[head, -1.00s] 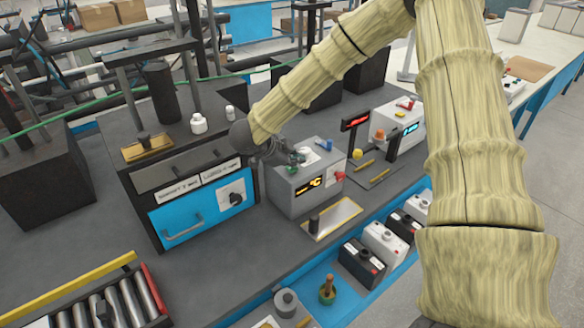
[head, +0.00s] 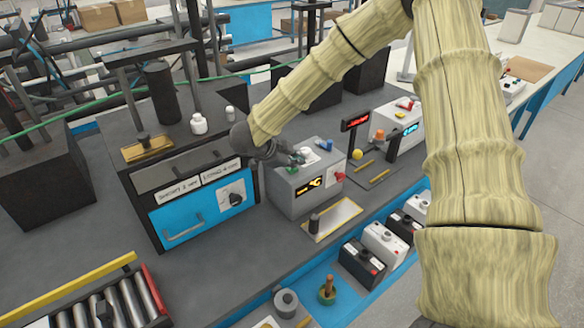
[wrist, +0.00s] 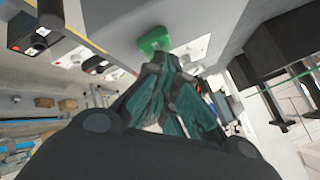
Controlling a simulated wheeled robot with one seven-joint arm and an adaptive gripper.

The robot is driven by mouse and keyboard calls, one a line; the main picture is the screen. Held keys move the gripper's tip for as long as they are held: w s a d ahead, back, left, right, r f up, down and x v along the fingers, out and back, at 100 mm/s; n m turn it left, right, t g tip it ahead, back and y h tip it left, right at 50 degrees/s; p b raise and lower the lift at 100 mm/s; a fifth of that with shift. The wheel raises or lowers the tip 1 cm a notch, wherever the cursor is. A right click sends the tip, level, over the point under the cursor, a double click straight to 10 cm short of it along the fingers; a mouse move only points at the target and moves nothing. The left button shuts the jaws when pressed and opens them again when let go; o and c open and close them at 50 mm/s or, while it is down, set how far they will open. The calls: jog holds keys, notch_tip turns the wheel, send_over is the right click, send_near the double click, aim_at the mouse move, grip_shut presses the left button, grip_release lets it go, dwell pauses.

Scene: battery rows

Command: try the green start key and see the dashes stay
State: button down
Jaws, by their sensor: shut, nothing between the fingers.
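A grey box (head: 305,200) stands on the dark bench, with a small dark display (head: 309,187) on its front. The display shows lit yellow-orange marks, more like a spanner shape than plain dashes; I cannot read them surely. The green key (head: 292,169) sits on the box top near its front left. In the wrist view the green key (wrist: 154,40) lies just beyond my fingertips. My gripper (head: 299,158) is shut and empty, over the box top beside and behind the key. It also shows in the wrist view (wrist: 160,68), apparently apart from the key.
A red knob (head: 339,176) is on the box's right front, and a blue part (head: 325,145) on its top. A blue-fronted oven-like unit (head: 203,212) stands close left. A tray (head: 332,218) lies in front. Batteries (head: 384,243) line the blue shelf.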

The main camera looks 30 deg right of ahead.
aim_at(294, 170)
jog(key=shift+r+p, duration=0.6)
jog(key=shift+r, duration=0.2)
jog(key=shift+r+p, duration=2.05)
jog(key=shift+r, duration=0.45)
jog(key=shift+f, duration=0.1)
